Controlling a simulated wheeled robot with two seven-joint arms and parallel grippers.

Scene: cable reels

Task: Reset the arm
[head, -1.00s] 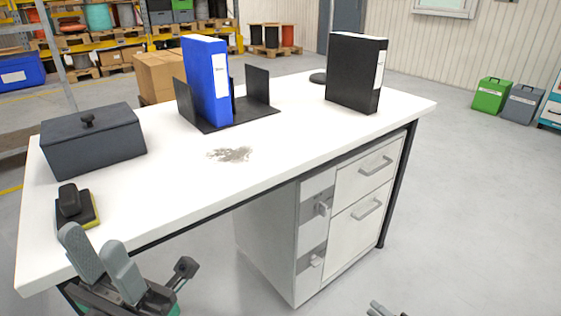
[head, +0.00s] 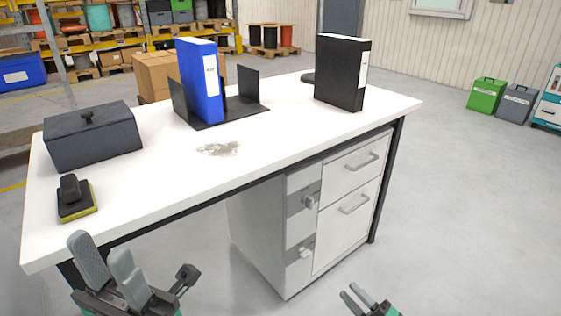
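My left gripper (head: 108,268) is at the lower left, in front of the desk's near left edge. Its two grey fingers stand a little apart with nothing between them. My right gripper (head: 359,296) shows at the bottom right of centre, over the floor in front of the drawers. Its fingers have a small gap and hold nothing visible. Both arms are mostly outside the picture. The white desk (head: 160,187) lies beyond both grippers.
A drawer unit (head: 345,200) stands below.

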